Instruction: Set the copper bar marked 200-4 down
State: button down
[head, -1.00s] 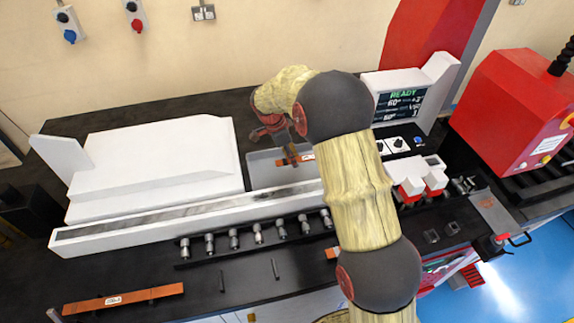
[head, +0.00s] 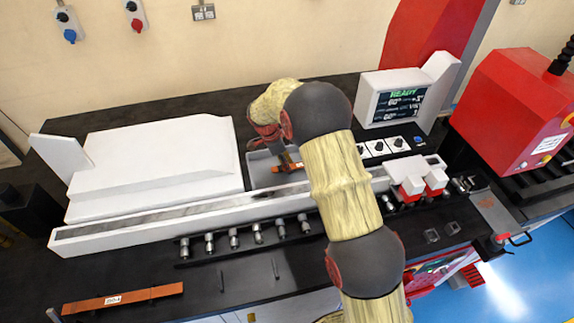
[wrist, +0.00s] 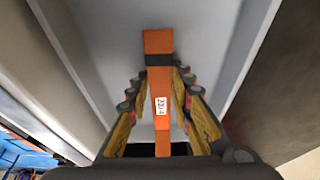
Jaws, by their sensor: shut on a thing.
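My gripper (head: 284,158) is over the grey tray (head: 262,175) at the back middle of the bench. It is shut on a copper bar (head: 289,168). In the wrist view the copper bar (wrist: 159,105) runs lengthwise between the two fingers of my gripper (wrist: 160,82), with a black band near its far end. Its white label is turned sideways and looks like 200-4, though it is blurred. The pale inside of the tray (wrist: 110,50) lies behind the bar. I cannot tell whether the bar touches the tray floor. My arm hides the tray's right part.
Another labelled copper bar (head: 122,299) lies at the bench's front left. A white housing (head: 150,165) stands left of the tray, and a long white rail (head: 150,225) runs in front. A display reading READY (head: 400,105) stands at the back right.

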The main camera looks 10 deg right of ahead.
jog(key=shift+s+f+b, duration=0.1)
jog(key=shift+f+b, duration=0.4)
jog(key=c, duration=1.6)
grip_release()
jog(key=shift+f, duration=0.15)
